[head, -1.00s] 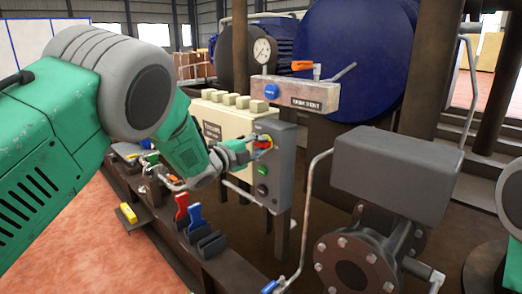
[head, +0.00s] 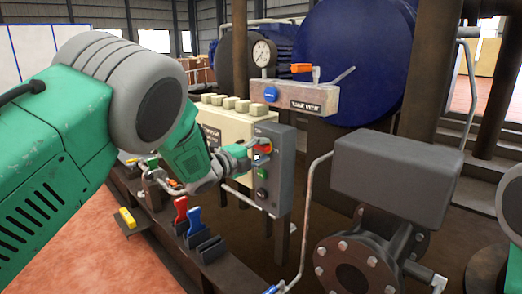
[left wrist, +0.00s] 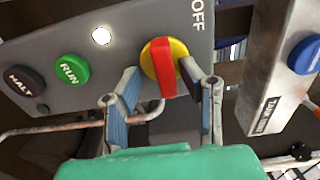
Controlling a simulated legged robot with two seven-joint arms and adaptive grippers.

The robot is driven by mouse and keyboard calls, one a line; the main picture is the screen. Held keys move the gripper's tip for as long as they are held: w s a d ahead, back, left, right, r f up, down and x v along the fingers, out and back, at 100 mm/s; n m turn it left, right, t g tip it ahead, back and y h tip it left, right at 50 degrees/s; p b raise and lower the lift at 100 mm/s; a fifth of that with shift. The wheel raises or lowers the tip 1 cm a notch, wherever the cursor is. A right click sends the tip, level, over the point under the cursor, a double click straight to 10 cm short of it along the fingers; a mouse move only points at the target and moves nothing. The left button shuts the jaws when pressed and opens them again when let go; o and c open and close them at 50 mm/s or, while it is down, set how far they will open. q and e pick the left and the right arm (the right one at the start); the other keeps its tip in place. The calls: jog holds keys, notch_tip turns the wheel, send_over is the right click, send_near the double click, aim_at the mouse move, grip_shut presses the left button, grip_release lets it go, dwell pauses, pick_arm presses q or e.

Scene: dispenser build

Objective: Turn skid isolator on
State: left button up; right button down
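The skid isolator is a red handle (left wrist: 163,70) on a yellow disc (left wrist: 180,50), on a grey control panel (head: 274,185). In the left wrist view the handle is a straight bar, and the word OFF is printed on the panel to its upper right. In the head view the red handle (head: 263,145) is partly covered by my fingers. My left gripper (left wrist: 158,78) is open, with one finger on each side of the handle; small gaps show between fingers and handle. My right gripper is out of view.
Below the isolator on the panel are a green RUN button (left wrist: 72,69) and a black HALT button (left wrist: 24,81). A tank vent box (head: 305,98) with a blue button is behind. A pipe (head: 308,215) and grey valve housing (head: 392,172) stand to the right.

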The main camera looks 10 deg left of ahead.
pick_arm(q)
jog(key=shift+a+r, duration=0.1)
jog(key=shift+r, duration=0.05)
jog(key=shift+s+a, duration=0.15)
jog(key=v, duration=1.1)
jog(key=shift+s, duration=0.2)
